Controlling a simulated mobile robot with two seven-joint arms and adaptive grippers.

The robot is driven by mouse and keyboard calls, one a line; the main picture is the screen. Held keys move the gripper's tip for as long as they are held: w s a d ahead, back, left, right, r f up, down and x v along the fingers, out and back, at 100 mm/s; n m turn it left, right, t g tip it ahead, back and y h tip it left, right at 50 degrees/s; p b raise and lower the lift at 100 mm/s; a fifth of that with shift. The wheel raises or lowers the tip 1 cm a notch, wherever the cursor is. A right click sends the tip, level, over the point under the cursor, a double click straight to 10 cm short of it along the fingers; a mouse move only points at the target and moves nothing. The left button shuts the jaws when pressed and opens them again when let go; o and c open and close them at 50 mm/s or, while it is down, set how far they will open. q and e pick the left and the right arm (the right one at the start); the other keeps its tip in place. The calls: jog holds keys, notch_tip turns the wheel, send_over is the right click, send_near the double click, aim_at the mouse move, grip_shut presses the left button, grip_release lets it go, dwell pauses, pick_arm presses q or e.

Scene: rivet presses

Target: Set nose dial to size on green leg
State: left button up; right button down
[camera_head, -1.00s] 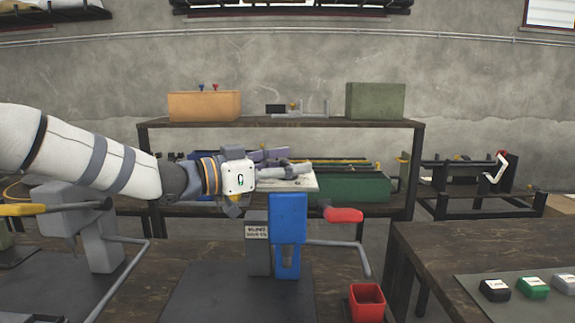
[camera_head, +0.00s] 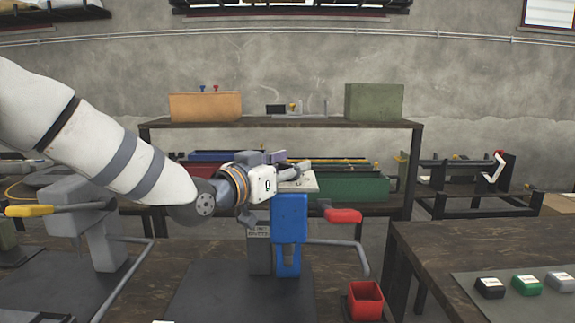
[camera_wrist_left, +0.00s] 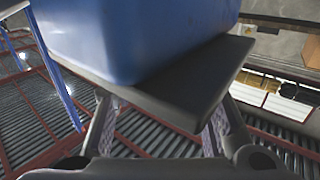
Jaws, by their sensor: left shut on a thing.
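The blue press (camera_head: 290,218) stands on a dark base plate in the middle of the near bench, with a pale plate on top. My left gripper (camera_head: 288,172) is at its upper end, its fingers largely hidden in the head view. In the left wrist view, the gripper (camera_wrist_left: 160,118) has its fingers at a dark grey slab (camera_wrist_left: 190,85) against a blue body (camera_wrist_left: 135,35), and is shut on a part there. I cannot tell whether this part is the nose dial. No dial markings are readable. A green labelled piece (camera_head: 528,285) lies on the right bench. My right gripper is out of view.
A red-handled lever (camera_head: 343,215) sticks out right of the blue press, above a red cup (camera_head: 366,302). A grey press with a yellow handle (camera_head: 32,210) stands at left. Black (camera_head: 489,288) and grey (camera_head: 560,282) pieces flank the green one.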

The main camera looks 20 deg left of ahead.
pick_arm(q)
jog(key=n+y, duration=0.2)
jog(key=y, duration=0.1)
jog(key=n+t+y, duration=0.1)
jog(key=n+y, duration=0.1)
jog(key=y, duration=0.2)
jog(key=shift+f+n, duration=0.1)
jog(key=shift+n, duration=0.3)
jog(key=shift+n+y, duration=0.3)
jog(key=shift+y, duration=0.3)
jog(key=o, duration=1.2)
jog(key=s, duration=0.4)
jog(key=s+d, duration=0.1)
jog(key=s, duration=0.7)
jog(key=shift+d, duration=0.15)
